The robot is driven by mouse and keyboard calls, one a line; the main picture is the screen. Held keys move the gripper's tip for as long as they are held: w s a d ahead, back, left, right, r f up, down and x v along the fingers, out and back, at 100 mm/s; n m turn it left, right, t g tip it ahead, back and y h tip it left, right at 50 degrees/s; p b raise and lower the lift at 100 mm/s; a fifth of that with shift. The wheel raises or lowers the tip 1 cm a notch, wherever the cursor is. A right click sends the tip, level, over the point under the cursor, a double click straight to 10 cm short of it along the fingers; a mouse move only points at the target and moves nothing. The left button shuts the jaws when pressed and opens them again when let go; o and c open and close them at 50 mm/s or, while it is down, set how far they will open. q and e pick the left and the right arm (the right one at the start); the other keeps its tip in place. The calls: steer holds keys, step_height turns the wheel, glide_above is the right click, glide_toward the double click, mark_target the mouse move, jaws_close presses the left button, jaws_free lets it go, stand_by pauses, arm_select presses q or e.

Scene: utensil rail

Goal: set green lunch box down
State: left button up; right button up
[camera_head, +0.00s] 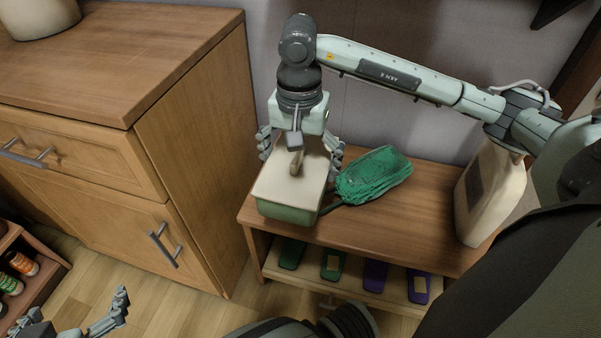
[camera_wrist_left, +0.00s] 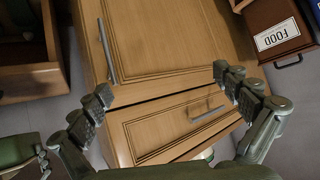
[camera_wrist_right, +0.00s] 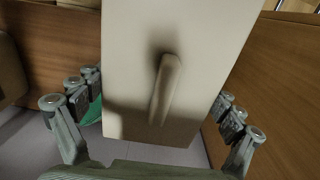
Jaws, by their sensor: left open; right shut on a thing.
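The green lunch box (camera_head: 288,212) has a cream lid with a raised handle and a green lower part. It is at the left end of the wooden bench; I cannot tell whether its base touches the top. My right gripper (camera_head: 301,145) is above it, with fingers at both sides of the box, shut on it. In the right wrist view the lid (camera_wrist_right: 140,60) fills the middle, between the fingers. My left gripper (camera_head: 80,312) is open and empty at the lower left, with a cabinet beyond it in the left wrist view.
A cream jug (camera_head: 489,194) stands at the bench's right end. A wooden cabinet (camera_head: 200,150) stands left of the bench.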

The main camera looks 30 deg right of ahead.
steer(key=w+d+f, duration=0.2)
steer(key=f, duration=0.1)
steer(key=w+d+f, duration=0.5)
steer(key=f, duration=0.1)
steer(key=shift+w+d+f+b, duration=0.25)
steer(key=shift+d+f+b, duration=0.1)
steer(key=shift+f, duration=0.4)
arm_select(q)
steer(key=shift+t+h, duration=0.5)
steer(key=shift+t, duration=0.4)
steer(key=d+r, duration=0.1)
steer(key=w+d+r, duration=0.1)
steer(key=r, duration=0.1)
steer(key=shift+w+d, duration=0.3)
steer(key=shift+d, duration=0.1)
steer(key=shift+w+r, duration=0.15)
arm_select(e)
steer(key=shift+f, duration=0.15)
steer(key=shift+f+b, duration=0.15)
steer(key=shift+b, duration=0.2)
arm_select(q)
steer(key=shift+w+d+r+m+t+h, duration=0.15)
steer(key=shift+w+d+r+t+h, duration=0.15)
steer(key=shift+d+r+t, duration=0.4)
steer(key=shift+w+d+r+m+t+h, duration=0.15)
steer(key=shift+d+r+t+h, duration=0.25)
steer(key=shift+r, duration=0.45)
arm_select(e)
steer(key=shift+f, duration=0.1)
